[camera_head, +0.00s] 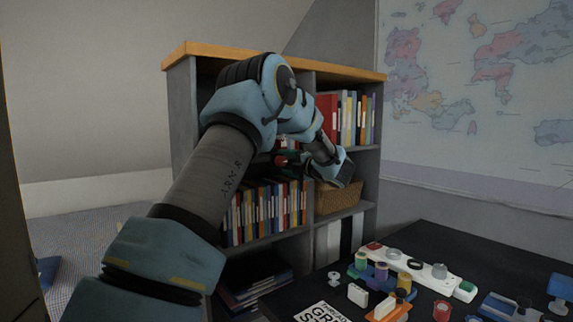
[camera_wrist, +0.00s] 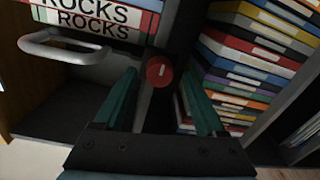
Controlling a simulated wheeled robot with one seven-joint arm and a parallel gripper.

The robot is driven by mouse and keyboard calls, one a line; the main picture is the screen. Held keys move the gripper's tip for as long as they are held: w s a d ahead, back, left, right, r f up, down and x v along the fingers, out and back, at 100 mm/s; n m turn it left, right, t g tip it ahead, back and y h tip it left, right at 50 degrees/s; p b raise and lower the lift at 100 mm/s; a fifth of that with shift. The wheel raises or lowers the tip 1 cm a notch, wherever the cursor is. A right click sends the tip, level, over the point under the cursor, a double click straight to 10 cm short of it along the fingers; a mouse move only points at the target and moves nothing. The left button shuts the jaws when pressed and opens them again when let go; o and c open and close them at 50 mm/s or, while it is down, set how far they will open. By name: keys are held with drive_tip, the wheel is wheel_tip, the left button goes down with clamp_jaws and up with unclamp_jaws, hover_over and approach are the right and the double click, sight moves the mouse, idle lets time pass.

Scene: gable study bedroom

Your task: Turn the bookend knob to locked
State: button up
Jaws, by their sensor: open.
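The bookend knob (camera_wrist: 160,71) is a small round red knob with a short pale line on its face, in the upper middle of the wrist view. The line lies nearly level in that picture. My gripper (camera_wrist: 159,76) is open, with its two green fingers to the left and right of the knob's line of approach. The knob shows in the gap near the fingertips, and I see no finger touching it. In the head view my gripper (camera_head: 287,158) is inside the shelf unit, largely hidden by my arm. A lock marking cannot be made out.
A grey bookcase (camera_head: 173,130) with a wooden top holds rows of books (camera_head: 265,208) and a wicker basket (camera_head: 338,198). In the wrist view, a white loop handle (camera_wrist: 62,56) is at left and stacked books (camera_wrist: 250,60) at right. A dark desk (camera_head: 440,240) carries several small items.

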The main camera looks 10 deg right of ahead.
drive_tip(key=b+v, duration=0.2)
drive_tip(key=v, duration=0.8)
drive_tip(key=shift+s+d, duration=0.15)
drive_tip(key=shift+s, duration=0.1)
drive_tip(key=shift+r, duration=0.1)
drive_tip(key=a+m+g+h+p, duration=0.2)
drive_tip(key=a+m+h+p, duration=0.55)
drive_tip(key=m, duration=0.85)
drive_tip(key=s+a+f+m+g+p, duration=0.1)
drive_tip(key=s+a+f+m+g, duration=0.2)
drive_tip(key=s+a, duration=0.4)
drive_tip(key=s+a+f+m+g+p, duration=0.1)
drive_tip(key=s+a+f+m+g, duration=0.3)
drive_tip(key=s+a, duration=0.3)
drive_tip(key=s+a+f+m+g+p, duration=0.2)
drive_tip(key=s+a+g, duration=0.3)
drive_tip(key=s, duration=0.9)
drive_tip(key=a+f+m, duration=0.1)
drive_tip(key=a, duration=0.2)
drive_tip(key=shift+f, duration=0.15)
